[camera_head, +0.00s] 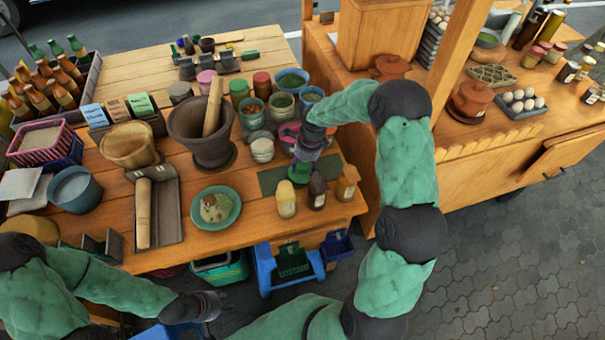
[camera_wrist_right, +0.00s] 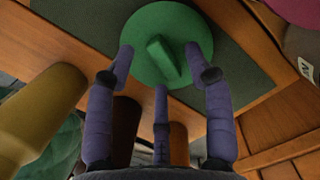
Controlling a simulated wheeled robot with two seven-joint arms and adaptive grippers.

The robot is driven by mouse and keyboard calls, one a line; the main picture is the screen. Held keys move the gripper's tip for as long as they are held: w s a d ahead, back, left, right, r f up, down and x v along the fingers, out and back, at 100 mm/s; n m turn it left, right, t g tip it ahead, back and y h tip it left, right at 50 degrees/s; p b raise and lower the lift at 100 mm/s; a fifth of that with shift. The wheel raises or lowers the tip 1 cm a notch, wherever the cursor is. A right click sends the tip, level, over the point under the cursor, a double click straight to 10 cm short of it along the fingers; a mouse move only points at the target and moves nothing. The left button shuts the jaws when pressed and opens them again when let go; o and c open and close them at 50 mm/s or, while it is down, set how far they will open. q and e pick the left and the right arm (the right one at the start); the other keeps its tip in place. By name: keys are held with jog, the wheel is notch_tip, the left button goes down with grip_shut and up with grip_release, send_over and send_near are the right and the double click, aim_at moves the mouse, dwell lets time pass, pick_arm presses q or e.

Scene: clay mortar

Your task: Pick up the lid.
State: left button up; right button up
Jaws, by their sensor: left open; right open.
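A round green lid with a raised bar handle lies on a dark green mat. It is clear in the right wrist view (camera_wrist_right: 192,30), and a small part of it shows in the head view (camera_head: 299,174), mostly hidden by my right gripper. My right gripper (camera_head: 305,158) is open above the lid. In the right wrist view its fingers (camera_wrist_right: 157,58) spread around the handle, with nothing held; I cannot tell whether they touch the lid. My left gripper (camera_head: 216,304) is open and empty, low in front of the table.
Several bottles, including a yellow one (camera_head: 286,199), stand close in front of the mat (camera_head: 270,180).

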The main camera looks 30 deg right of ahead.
jog(key=shift+f, duration=0.5)
pick_arm(q)
jog(key=shift+f, duration=0.1)
pick_arm(e)
jog(key=c, duration=1)
jog(key=shift+c, duration=0.2)
jog(key=shift+r, duration=0.15)
